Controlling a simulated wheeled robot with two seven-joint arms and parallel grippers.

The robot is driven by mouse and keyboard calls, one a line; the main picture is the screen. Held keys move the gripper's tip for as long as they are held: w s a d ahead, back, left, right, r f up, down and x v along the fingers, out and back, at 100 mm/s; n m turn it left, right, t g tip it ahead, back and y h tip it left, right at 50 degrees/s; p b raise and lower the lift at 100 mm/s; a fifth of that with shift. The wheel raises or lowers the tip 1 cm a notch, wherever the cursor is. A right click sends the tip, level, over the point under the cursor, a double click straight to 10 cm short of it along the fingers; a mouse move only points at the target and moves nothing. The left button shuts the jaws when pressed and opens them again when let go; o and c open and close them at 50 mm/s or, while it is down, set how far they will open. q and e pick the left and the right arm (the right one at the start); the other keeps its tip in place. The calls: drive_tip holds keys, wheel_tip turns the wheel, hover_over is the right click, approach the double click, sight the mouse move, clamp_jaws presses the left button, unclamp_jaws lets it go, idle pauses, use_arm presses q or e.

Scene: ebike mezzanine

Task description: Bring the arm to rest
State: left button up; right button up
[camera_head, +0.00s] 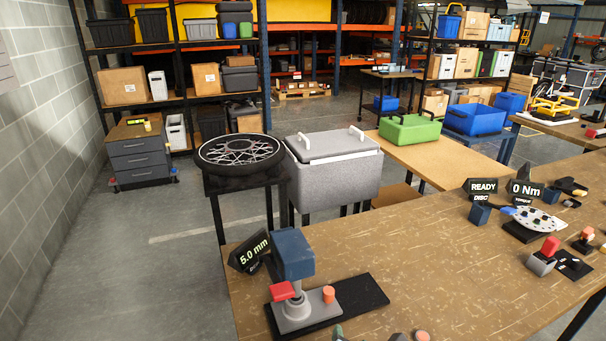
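Neither of my grippers nor my arms shows in the head view. The brown workbench (410,262) fills the lower right. On its near left part stands a press-like device with a blue head (292,254), a grey base, a red part (283,291) and an orange knob (328,294), on a black plate (361,295). A sign reading "5.0 mm" (248,252) stands behind it. Small green, grey and orange tips at the bottom edge are cut off, and I cannot tell what they belong to.
A spoked wheel (239,151) lies on a black stand. A grey lidded bin (334,176) stands behind the bench, beside a table with a green case (410,130). "READY" (482,187) and "0 Nm" (525,189) signs and small fixtures occupy the bench's right. Its middle is clear.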

drive_tip(key=s+d+m+g, duration=0.4)
drive_tip(key=s+d+m, duration=0.2)
drive_tip(key=s+m, duration=0.65)
drive_tip(key=s+d+m+g, duration=0.5)
drive_tip(key=s+m, duration=0.4)
drive_tip(key=m, duration=0.6)
wheel_tip(320, 180, down, 28)
drive_tip(key=s+b, duration=0.2)
drive_tip(key=b, duration=0.2)
drive_tip(key=s+d+f+g+b, duration=0.1)
drive_tip(key=s+d+f+b, duration=0.2)
drive_tip(key=s+f, duration=1.3)
wheel_tip(320, 180, down, 4)
drive_tip(key=shift+s+d+r+g, duration=0.1)
drive_tip(key=shift+s+d+g, duration=0.2)
drive_tip(key=shift+d, duration=0.15)
